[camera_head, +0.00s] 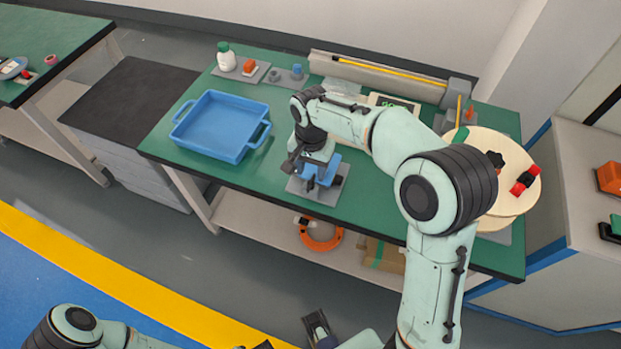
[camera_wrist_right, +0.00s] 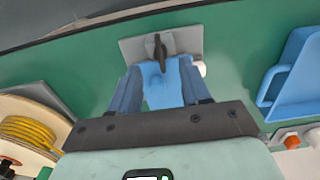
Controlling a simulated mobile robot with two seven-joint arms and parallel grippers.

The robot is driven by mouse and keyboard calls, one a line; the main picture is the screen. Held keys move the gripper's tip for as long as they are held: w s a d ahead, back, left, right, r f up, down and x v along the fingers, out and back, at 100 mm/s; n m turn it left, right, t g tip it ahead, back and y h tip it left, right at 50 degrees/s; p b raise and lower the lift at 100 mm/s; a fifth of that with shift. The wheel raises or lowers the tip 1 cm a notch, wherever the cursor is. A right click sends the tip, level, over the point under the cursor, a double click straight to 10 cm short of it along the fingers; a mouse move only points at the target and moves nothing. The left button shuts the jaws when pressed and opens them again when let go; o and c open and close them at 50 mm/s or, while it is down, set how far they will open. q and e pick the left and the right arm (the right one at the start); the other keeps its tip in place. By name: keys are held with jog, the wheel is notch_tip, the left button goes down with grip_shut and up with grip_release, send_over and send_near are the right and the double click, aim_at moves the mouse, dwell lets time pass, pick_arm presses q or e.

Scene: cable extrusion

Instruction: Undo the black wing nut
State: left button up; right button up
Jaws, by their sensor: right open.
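A blue fixture (camera_wrist_right: 165,92) stands on a grey plate (camera_wrist_right: 130,50) on the green bench. In the right wrist view, a black winged piece (camera_wrist_right: 158,48), which looks like the wing nut, stands at its far side. My right gripper (camera_wrist_right: 160,80) is open, pointing down over the fixture, its two blue fingers on either side of the blue body. The black piece lies just beyond the fingertips; I cannot tell whether they touch anything. In the head view my right gripper (camera_head: 318,174) partly hides the fixture.
A blue tray (camera_head: 225,95) stands left of the fixture. A round cream spool (camera_head: 515,205) with a black knob (camera_head: 495,158) and a red-and-black piece (camera_head: 524,181) is at the right. A white bottle (camera_head: 226,58) stands at the back. The bench front is mostly clear.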

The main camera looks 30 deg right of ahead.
aim_at(311, 181)
pick_arm(q)
jog(key=shift+f, duration=0.3)
pick_arm(e)
jog(key=shift+f, duration=2.25)
jog(key=shift+c, duration=0.3)
grip_shut()
